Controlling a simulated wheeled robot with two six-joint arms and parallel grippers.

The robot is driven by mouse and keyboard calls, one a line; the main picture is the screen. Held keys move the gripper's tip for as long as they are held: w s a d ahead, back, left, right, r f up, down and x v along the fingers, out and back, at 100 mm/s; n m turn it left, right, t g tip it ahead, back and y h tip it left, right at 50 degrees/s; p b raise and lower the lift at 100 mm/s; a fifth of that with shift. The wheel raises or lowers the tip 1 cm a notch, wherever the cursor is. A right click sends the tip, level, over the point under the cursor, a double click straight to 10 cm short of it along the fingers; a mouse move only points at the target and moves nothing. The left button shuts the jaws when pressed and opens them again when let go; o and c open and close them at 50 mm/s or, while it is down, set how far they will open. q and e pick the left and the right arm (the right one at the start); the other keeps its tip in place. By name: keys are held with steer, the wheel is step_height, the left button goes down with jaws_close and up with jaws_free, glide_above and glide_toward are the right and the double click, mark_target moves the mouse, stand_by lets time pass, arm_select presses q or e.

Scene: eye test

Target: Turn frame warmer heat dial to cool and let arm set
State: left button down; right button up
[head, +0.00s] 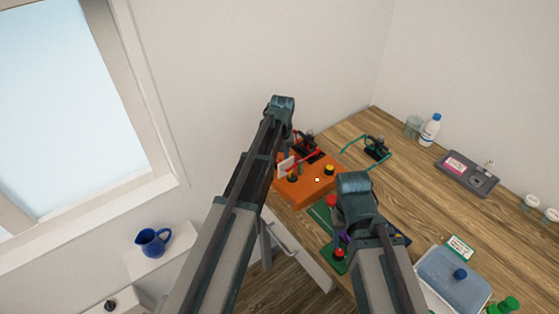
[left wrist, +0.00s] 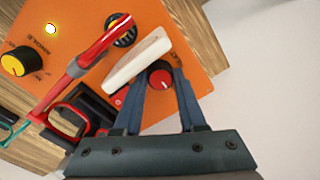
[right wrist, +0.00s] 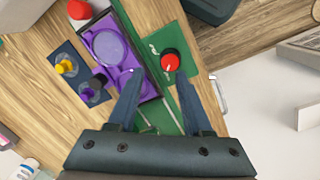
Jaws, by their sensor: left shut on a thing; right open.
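The frame warmer (head: 308,190) looks to be the orange box on the wooden bench. In the left wrist view, its panel (left wrist: 190,50) has a red-topped dial (left wrist: 161,77) and a yellow-topped black knob (left wrist: 18,61). My left gripper (left wrist: 160,84) is shut on the red-topped dial; its setting is unreadable. A white piece (left wrist: 137,58) stands beside the dial. A red arm (left wrist: 90,57), perhaps of a spectacle frame, crosses the panel. My right gripper (right wrist: 158,74) is open and empty above a green board with a red knob (right wrist: 170,62).
A purple tray (right wrist: 108,47) lies beside the green board. Further right on the bench are a blue-lidded container (head: 452,280), a grey device (head: 466,172), a white bottle (head: 430,131) and a glass (head: 413,127). A blue jug (head: 153,242) stands at the left.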

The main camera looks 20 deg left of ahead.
mark_target(281, 163)
stand_by(0.3)
arm_select(q)
steer(key=shift+c, duration=2.4)
jaws_free()
steer(key=shift+r, duration=0.15)
arm_select(e)
steer(key=shift+r, duration=0.2)
arm_select(q)
step_height(281, 163, up, 14)
steer(key=p, duration=1.4)
steer(key=shift+d+f, duration=0.2)
arm_select(e)
step_height(281, 163, up, 14)
steer(key=shift+f, duration=0.25)
